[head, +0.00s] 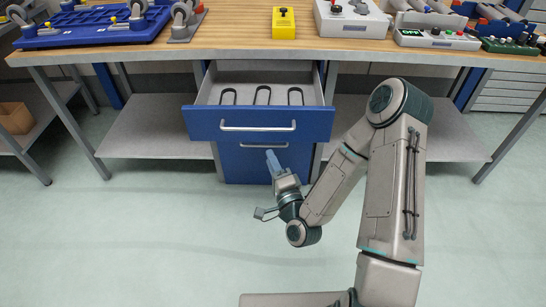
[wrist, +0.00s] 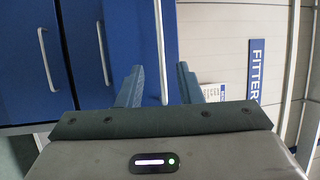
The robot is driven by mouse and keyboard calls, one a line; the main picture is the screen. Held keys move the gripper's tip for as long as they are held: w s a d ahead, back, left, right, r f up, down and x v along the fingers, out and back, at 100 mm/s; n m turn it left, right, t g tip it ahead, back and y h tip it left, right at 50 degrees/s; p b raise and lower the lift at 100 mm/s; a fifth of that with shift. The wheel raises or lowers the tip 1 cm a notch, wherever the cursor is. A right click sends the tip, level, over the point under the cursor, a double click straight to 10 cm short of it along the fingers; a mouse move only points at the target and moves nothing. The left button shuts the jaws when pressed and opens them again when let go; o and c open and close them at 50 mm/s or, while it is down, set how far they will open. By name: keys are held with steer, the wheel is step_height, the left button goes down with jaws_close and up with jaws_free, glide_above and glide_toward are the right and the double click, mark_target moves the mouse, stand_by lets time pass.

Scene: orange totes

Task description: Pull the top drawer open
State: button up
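The top drawer (head: 208,125) of the blue cabinet under the workbench stands pulled out, and its grey inside shows. Its pale bar handle (head: 258,127) runs across the blue front. My gripper (head: 270,155) is in front of the cabinet, just below that handle in the head view. In the wrist view the two dark fingers (wrist: 159,80) are apart, with the handle (wrist: 160,45) showing upright between them in the picture. No contact between fingers and handle is visible. The drawer front (wrist: 140,35) fills the middle of that view.
A lower drawer with its own handle (head: 264,145) is closed beneath. The workbench (head: 230,40) carries a yellow box (head: 284,22), a blue tray (head: 95,27) and control boxes. The floor in front is clear.

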steer(key=shift+s+d+p, duration=0.1)
steer(key=shift+s+p, duration=0.3)
steer(key=shift+p, duration=0.1)
steer(key=shift+f, duration=0.1)
steer(key=s+d+r+n+g+h+p, duration=0.1)
steer(key=d+r+n+g+h+p, duration=0.2)
steer(key=d+r+n+g+p, duration=0.25)
steer(key=d+r+n+g+h+p, duration=0.3)
steer(key=d+r+n+g, duration=0.15)
steer(key=r+n, duration=0.35)
steer(key=s+d+r+g+p, duration=0.2)
steer(key=s+r+g, duration=0.1)
steer(key=s+r, duration=0.4)
steer(key=s+d+r+g+h+p, duration=0.1)
steer(key=s+r+g+p, duration=0.1)
steer(key=s+r, duration=0.6)
steer(key=s, duration=0.3)
steer(key=shift+d+r+m+g, duration=0.25)
steer(key=shift+d+m+g, duration=0.1)
steer(key=shift+d+g, duration=0.05)
